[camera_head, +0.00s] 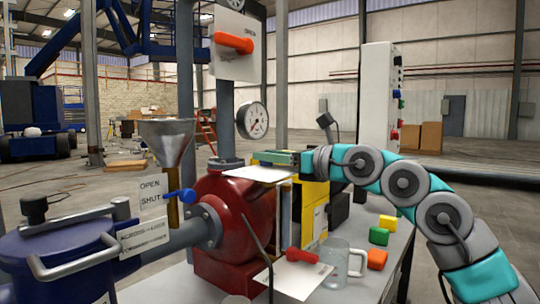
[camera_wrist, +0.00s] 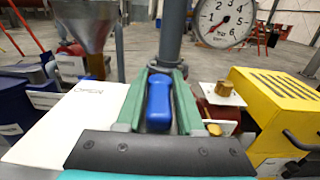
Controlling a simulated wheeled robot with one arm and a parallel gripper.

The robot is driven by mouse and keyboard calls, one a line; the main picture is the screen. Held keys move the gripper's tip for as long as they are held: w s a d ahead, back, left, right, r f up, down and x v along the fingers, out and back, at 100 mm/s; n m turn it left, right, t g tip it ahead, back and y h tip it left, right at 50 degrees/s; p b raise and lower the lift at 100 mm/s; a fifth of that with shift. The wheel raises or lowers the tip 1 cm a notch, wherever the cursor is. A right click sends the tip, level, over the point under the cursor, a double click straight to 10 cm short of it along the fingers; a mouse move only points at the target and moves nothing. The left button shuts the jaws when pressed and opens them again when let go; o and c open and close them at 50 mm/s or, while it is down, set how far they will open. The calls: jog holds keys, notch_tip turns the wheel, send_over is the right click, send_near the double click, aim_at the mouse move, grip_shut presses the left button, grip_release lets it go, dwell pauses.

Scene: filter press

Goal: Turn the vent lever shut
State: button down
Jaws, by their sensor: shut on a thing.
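In the wrist view a blue lever handle (camera_wrist: 158,102) stands between the green fingers of my gripper (camera_wrist: 161,76), which is shut on it. In the head view my gripper (camera_head: 280,158) is above the edge of a white plate (camera_head: 258,174), over the red pump body (camera_head: 225,215); the held handle is hidden there. Another blue lever (camera_head: 180,196) sits on the pipe beside a sign (camera_head: 152,191) reading OPEN and SHUT.
An orange lever (camera_head: 234,43) is on an upper panel marked OPEN. A red lever (camera_head: 302,256) and a glass jug (camera_head: 336,262) are at the front. A funnel (camera_head: 167,142), a gauge (camera_head: 252,120) and a yellow box (camera_wrist: 280,110) stand close to my gripper.

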jog(key=shift+r, duration=0.15)
jog(key=c, duration=0.7)
grip_release()
jog(key=shift+d, duration=0.1)
jog(key=shift+b+v, duration=0.5)
jog(key=shift+v, duration=3.35)
